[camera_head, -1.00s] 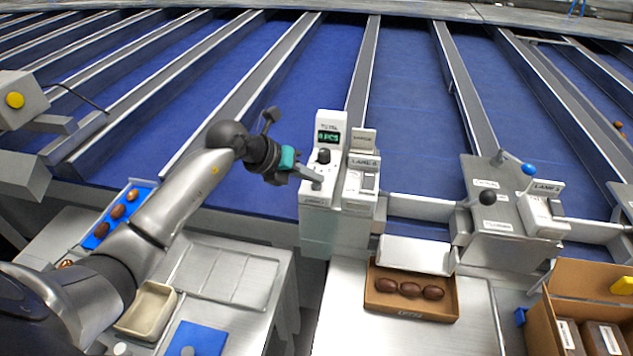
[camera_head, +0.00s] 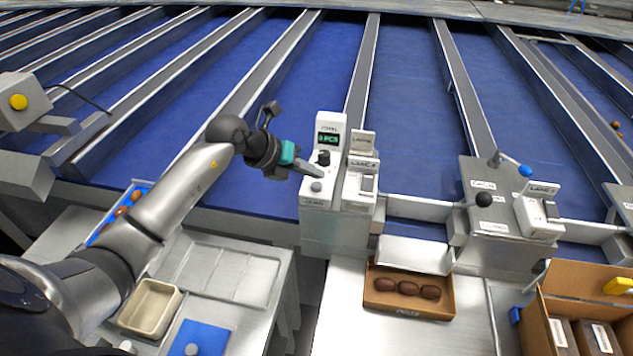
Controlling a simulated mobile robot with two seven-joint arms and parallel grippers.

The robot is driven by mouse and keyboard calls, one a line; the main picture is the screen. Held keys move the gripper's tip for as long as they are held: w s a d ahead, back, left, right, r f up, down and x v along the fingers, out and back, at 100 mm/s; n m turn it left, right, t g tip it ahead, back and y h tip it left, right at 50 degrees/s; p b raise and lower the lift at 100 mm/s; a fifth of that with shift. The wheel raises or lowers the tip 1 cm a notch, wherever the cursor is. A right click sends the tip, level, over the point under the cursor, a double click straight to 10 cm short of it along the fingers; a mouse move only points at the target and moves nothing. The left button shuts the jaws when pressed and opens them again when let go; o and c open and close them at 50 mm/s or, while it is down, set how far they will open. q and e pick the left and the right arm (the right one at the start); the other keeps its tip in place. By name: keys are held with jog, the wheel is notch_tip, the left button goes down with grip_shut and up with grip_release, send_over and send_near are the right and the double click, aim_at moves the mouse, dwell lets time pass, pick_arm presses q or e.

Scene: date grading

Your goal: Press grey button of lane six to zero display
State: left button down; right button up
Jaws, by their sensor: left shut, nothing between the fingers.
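The lane six counter box (camera_head: 338,226) stands at the front edge of the blue lanes, in the middle of the head view. Its upright display (camera_head: 329,137) shows green characters ending in "PCS"; the digit is too small to read surely. A grey button (camera_head: 316,186) sits on its sloped top, with a black knob (camera_head: 323,157) behind it. My left gripper (camera_head: 318,173) is shut and empty, its tip just above and behind the grey button, apparently apart from it. My right gripper is not in view.
A cardboard box with several dates (camera_head: 409,308) lies on the steel table right of the counter. A second lane station (camera_head: 500,245) with levers stands further right. A beige tray (camera_head: 151,308) and blue pad (camera_head: 197,340) lie at lower left.

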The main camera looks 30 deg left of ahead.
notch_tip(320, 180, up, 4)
jog(key=p, duration=0.3)
jog(key=shift+p, duration=0.3)
dwell(0.4)
